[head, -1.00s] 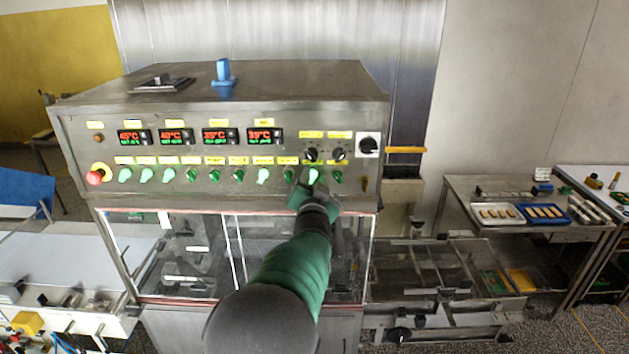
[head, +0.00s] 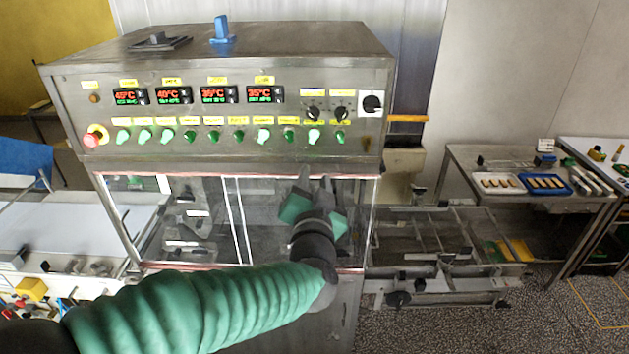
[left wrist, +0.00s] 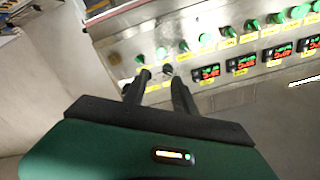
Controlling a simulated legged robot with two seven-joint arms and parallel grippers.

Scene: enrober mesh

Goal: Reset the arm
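My left gripper (head: 315,182) is in front of the clear window of the steel machine, below its control panel (head: 220,112). In the left wrist view the two dark fingers (left wrist: 160,78) stand apart with nothing between them, so the gripper is open. They point toward the panel's green switches and black knobs and appear clear of them. A lit green switch (head: 314,135) sits above the gripper in the head view. My green-sleeved left arm comes in from the lower left. My right gripper is not in view.
A red emergency button (head: 94,137) is at the panel's left end. A blue object (head: 222,31) stands on the machine's top. A conveyor frame (head: 435,262) is to the right, and a table with a white tray (head: 497,184) and a blue tray (head: 545,184) stands farther right.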

